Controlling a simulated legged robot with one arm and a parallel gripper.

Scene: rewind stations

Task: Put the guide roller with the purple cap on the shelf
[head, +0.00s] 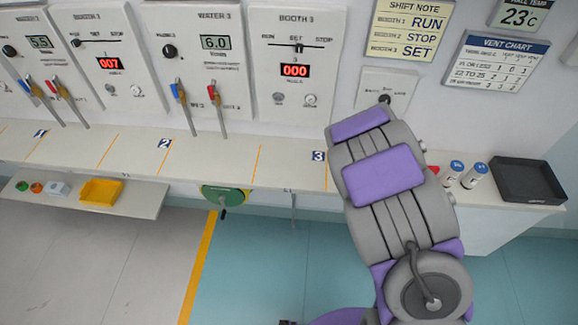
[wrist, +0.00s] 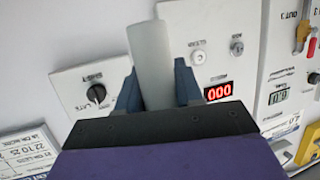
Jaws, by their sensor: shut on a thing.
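My gripper (wrist: 156,82) shows in the wrist view, its two blue-grey fingers shut on a pale grey-white roller (wrist: 150,48). The roller points up and out between the fingers, in front of the wall panels. No purple cap shows on its visible part; its lower part is hidden by my gripper. In the head view my arm hides the gripper and the held roller. A low shelf (head: 143,203) is at the left in the head view, below the counter.
The long counter (head: 235,150) is mostly clear left of my arm. Right of my arm stand white rollers with blue caps (head: 475,174), a red item (head: 434,170) and a black tray (head: 527,182). The shelf holds a yellow bin (head: 101,191) and small parts; its right end is bare.

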